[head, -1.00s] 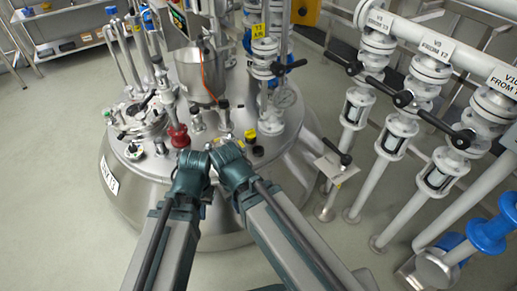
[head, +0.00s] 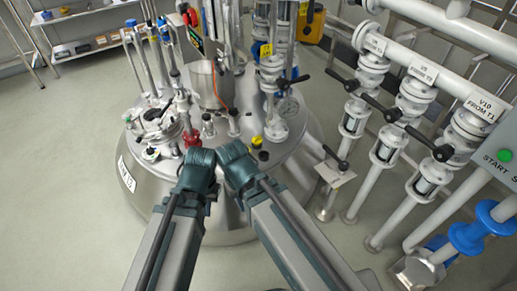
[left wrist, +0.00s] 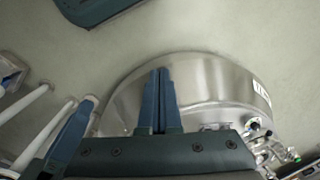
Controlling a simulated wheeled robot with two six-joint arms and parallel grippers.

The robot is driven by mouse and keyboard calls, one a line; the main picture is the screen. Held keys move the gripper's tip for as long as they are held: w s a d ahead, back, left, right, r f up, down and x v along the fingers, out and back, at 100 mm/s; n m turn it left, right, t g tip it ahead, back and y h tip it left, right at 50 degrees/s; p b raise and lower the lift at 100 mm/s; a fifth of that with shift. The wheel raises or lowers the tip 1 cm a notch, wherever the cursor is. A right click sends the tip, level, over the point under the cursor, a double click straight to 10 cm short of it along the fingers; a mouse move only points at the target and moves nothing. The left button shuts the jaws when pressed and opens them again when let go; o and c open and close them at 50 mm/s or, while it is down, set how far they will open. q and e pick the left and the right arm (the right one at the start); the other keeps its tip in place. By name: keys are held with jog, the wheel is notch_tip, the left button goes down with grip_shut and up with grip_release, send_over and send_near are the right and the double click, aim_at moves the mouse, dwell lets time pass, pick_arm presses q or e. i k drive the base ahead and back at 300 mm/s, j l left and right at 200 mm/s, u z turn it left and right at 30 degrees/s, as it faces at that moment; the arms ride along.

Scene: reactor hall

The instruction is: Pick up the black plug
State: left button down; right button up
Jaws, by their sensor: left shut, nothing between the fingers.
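A small black round plug-like piece (head: 263,155) sits on the lid of the steel vessel, just in front of a yellow cap (head: 257,142). I cannot tell for sure that it is the black plug, as other black-topped fittings (head: 233,113) stand on the same lid. My left gripper (left wrist: 160,75) is shut and empty in the left wrist view, with its fingers in front of the vessel's steel wall. In the head view my two arms reach toward the vessel's near edge, and their wrists hide part of it. My right gripper's fingers are hidden.
The steel vessel (head: 145,195) fills the middle, its lid crowded with pipes, a red fitting (head: 192,136) and a steel funnel (head: 212,84). White valve pipes (head: 385,150) with black handles stand at the right. A shelf (head: 85,45) is at the back left. The left floor is clear.

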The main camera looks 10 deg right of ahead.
aim_at(233, 111)
jog(key=i+l+z, duration=0.15)
jog(key=i+l, duration=0.75)
jog(key=i+j, duration=0.05)
